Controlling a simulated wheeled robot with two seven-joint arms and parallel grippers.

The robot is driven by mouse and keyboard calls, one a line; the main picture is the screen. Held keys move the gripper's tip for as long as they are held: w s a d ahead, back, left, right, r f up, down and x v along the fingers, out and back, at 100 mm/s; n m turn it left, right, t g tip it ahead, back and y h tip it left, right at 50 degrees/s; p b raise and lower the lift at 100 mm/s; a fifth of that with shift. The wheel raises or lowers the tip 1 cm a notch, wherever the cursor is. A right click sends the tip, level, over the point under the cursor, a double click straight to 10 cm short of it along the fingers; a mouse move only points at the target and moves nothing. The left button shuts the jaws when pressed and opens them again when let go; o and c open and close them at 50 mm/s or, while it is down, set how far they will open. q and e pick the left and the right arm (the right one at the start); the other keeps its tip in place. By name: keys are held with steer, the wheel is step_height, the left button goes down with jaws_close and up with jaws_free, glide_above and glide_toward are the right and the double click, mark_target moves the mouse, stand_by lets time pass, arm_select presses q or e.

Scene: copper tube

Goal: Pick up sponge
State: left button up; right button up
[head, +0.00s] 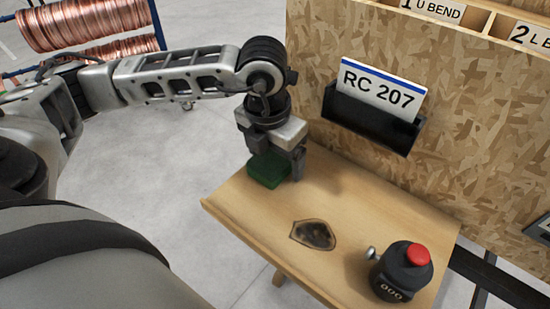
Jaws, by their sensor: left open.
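The sponge is a dark green block (267,170) on the back left part of the small wooden table (232,205). My left gripper (275,168) points down right at the sponge, with its fingers open. One finger shows at the sponge's right side; the other is partly hidden, and I cannot tell whether the fingers touch the sponge. My right gripper does not show.
A dark-stained patch (313,235) lies on the tabletop. A black counter device with a red button (403,271) stands at the front right. A chipboard wall (460,120) with a black holder and RC 207 card (380,92) rises behind. Copper coils (85,25) are far left.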

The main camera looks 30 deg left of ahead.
mark_target(276, 155)
arm_select(q)
steer(key=c, duration=1.1)
steer(key=shift+c, duration=0.2)
steer(key=shift+r, duration=0.45)
step_height(276, 155, up, 2)
steer(key=shift+r, duration=0.2)
steer(key=s+a+r, duration=0.1)
steer(key=s+a+r+b, duration=0.1)
steer(key=r, duration=0.1)
steer(key=s+r, duration=0.2)
steer(key=shift+a+r, duration=0.15)
steer(key=shift+a, duration=0.25)
steer(key=s+a+r+b, duration=0.2)
steer(key=s+a+r, duration=0.2)
steer(key=s, duration=0.3)
steer(key=shift+s+a+r+b, duration=0.2)
steer(key=shift+s+a+b, duration=0.15)
steer(key=shift+s+a, duration=0.1)
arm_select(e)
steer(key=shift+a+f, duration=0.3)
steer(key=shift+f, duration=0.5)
